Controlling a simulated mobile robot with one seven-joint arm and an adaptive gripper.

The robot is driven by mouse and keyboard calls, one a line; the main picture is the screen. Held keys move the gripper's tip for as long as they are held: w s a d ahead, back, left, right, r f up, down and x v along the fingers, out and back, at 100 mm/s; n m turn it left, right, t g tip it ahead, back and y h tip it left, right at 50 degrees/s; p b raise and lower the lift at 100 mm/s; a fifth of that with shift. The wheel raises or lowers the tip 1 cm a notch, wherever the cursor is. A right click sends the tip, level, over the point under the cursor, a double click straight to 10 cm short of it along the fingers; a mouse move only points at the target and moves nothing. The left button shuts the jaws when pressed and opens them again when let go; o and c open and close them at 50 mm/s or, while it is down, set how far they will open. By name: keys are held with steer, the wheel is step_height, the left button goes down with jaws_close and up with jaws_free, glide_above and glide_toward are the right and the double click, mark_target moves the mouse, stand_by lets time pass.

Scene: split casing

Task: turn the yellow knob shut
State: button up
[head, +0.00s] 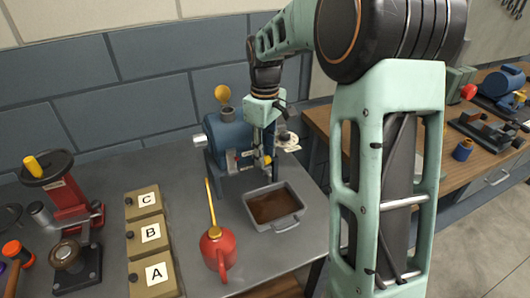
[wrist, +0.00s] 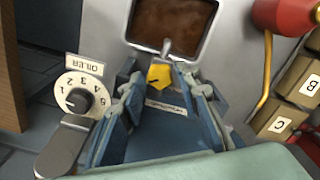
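The yellow knob (wrist: 158,77) shows in the wrist view at the front end of the blue casing, just short of the pan. A small patch of yellow, probably the same knob, shows low on the casing's front in the head view. The blue casing (head: 221,132) stands on the grey bench. My gripper (wrist: 162,90) is pointed down at the casing's front, its two fingers spread to either side of the knob in the wrist picture. Nothing shows held between them. I cannot tell whether a finger touches the knob.
A pan of brown liquid (head: 299,190) sits in front of the casing. A red oil can (head: 216,245) with a long yellow spout stands left of it. Boxes A, B and C (head: 133,207) are farther left. An OILER dial (wrist: 77,102) is beside my gripper.

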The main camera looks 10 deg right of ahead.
steer(key=shift+c, duration=0.2)
jaws_close()
steer(key=shift+m, duration=0.3)
steer(key=m, duration=0.3)
steer(key=shift+p, duration=0.3)
steer(key=m, duration=0.5)
steer(key=shift+p, duration=0.3)
steer(key=m, duration=0.4)
steer(key=shift+p, duration=0.3)
steer(key=shift+m, duration=2.1)
